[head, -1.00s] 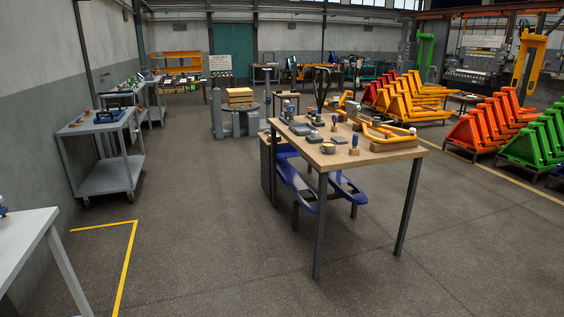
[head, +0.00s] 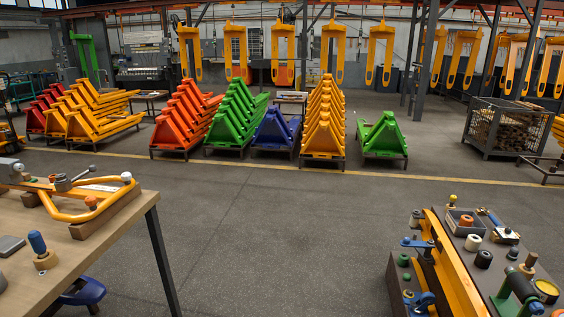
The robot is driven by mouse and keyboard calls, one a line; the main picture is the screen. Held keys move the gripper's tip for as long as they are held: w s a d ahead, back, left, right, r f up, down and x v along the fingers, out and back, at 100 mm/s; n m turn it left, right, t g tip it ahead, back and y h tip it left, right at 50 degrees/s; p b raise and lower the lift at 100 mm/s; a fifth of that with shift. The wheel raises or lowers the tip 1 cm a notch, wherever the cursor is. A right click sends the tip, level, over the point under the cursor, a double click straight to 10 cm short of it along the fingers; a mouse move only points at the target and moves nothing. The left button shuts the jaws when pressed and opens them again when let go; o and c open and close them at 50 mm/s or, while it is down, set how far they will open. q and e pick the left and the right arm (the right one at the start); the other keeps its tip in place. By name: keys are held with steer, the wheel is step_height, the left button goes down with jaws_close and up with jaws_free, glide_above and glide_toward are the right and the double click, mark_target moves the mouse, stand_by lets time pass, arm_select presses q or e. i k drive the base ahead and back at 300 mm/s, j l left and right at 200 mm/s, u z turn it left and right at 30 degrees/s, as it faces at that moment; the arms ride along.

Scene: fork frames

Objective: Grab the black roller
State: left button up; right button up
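A small black roller (head: 484,259) stands upright on the dark top of the workbench (head: 455,232) at the lower right of the head view. A white roller (head: 473,242) stands just behind it, and the two look close together. Another small dark piece (head: 513,253) is to its right, too small to tell what it is. Neither of my grippers shows in the head view.
A wooden table (head: 110,222) is at left. Open floor (head: 270,240) lies between. Coloured fork frames (head: 232,120) stand behind.

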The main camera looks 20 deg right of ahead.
mark_target(484, 258)
steer(key=i+l+z, duration=0.15)
steer(key=i+z, duration=0.8)
steer(key=i, duration=0.15)
steer(key=i+j+z, duration=0.3)
steer(key=i+z, duration=0.15)
steer(key=i, duration=0.15)
